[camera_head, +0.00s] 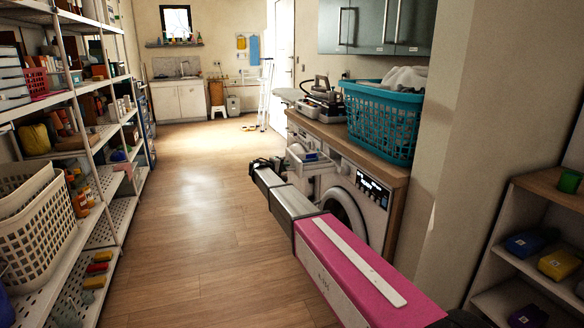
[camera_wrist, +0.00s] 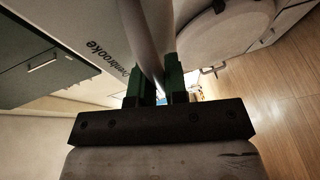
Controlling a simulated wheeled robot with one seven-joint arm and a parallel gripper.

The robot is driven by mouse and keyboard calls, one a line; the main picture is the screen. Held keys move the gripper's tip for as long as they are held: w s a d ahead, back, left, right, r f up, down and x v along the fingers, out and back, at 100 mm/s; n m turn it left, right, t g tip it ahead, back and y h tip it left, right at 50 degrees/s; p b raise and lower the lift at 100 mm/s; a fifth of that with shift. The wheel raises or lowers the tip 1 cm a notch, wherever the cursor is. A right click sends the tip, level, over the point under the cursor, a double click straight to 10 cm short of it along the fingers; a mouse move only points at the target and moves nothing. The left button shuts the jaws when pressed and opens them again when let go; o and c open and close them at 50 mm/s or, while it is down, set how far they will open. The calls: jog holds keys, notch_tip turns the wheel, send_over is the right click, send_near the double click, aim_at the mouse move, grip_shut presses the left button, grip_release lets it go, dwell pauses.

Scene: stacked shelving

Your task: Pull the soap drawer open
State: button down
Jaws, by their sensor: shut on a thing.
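The soap drawer (camera_head: 311,167) of the white washing machine (camera_head: 372,211) shows in the head view as a pale tray standing out from the machine's front, with something blue in it. My gripper (camera_head: 275,163) is at the drawer's outer left end, small and dark there. In the wrist view my gripper (camera_wrist: 155,88) has its two green fingers on either side of a pale rounded bar (camera_wrist: 152,35), which looks like the drawer's handle, and is shut on it. The white panel behind carries dark lettering. The fingers hide part of the bar.
A wooden counter (camera_head: 402,171) above the machine bears a teal laundry basket (camera_head: 383,125) and an iron (camera_head: 322,92). Shelving (camera_head: 88,145) lines the left wall. A low shelf unit (camera_head: 504,262) stands at the right. The wooden floor (camera_head: 190,215) between is clear.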

jog(key=shift+s+a, duration=0.15)
jog(key=shift+a, duration=0.15)
jog(key=c, duration=1.4)
grip_release()
jog(key=v, duration=1)
jog(key=shift+s+a, duration=0.25)
jog(key=shift+a, duration=0.05)
